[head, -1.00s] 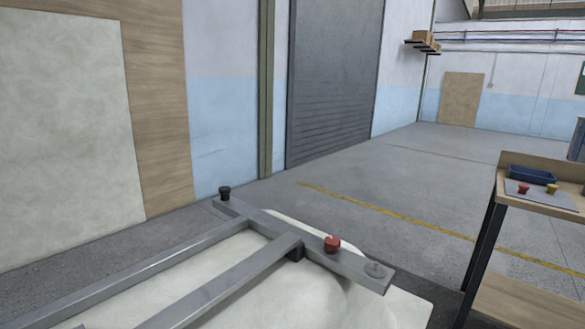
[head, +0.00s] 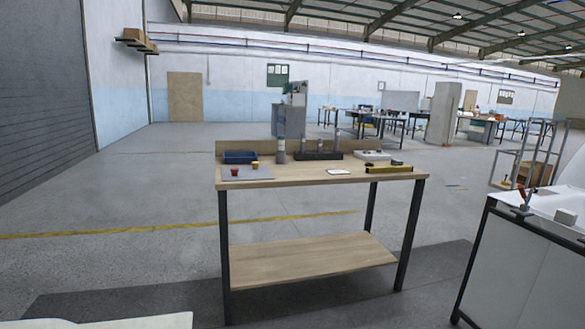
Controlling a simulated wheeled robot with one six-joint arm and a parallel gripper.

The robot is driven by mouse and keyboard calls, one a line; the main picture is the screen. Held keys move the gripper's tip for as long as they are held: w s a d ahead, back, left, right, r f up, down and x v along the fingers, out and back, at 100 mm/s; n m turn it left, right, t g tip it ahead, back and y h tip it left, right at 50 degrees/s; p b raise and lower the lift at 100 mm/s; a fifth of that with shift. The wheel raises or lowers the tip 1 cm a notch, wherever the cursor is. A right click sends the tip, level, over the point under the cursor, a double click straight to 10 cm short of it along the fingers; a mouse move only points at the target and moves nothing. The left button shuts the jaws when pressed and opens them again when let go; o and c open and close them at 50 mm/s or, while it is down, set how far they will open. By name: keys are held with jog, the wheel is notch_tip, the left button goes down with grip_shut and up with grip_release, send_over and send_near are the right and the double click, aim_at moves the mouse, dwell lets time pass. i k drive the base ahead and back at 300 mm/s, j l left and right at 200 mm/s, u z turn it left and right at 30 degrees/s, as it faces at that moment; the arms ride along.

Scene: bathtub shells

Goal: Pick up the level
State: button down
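The level (head: 389,169) looks like a short yellow and black bar. It lies flat on the top of a wooden workbench (head: 300,182), near the front right edge. A small dark item (head: 397,162) sits just behind it. The bench stands in the middle of the head view, some distance away. My gripper does not show in the view.
The bench top also holds a blue tray (head: 240,157), a grey mat with red and yellow knobs, a bottle (head: 281,151) and a dark rack (head: 318,155). A white-topped stand (head: 530,240) is at right. Open grey floor (head: 130,195) lies left of the bench.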

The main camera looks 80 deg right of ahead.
aim_at(392, 169)
jog(key=z, duration=3.05)
jog(key=i+l+z, duration=0.2)
jog(key=i, duration=2.75)
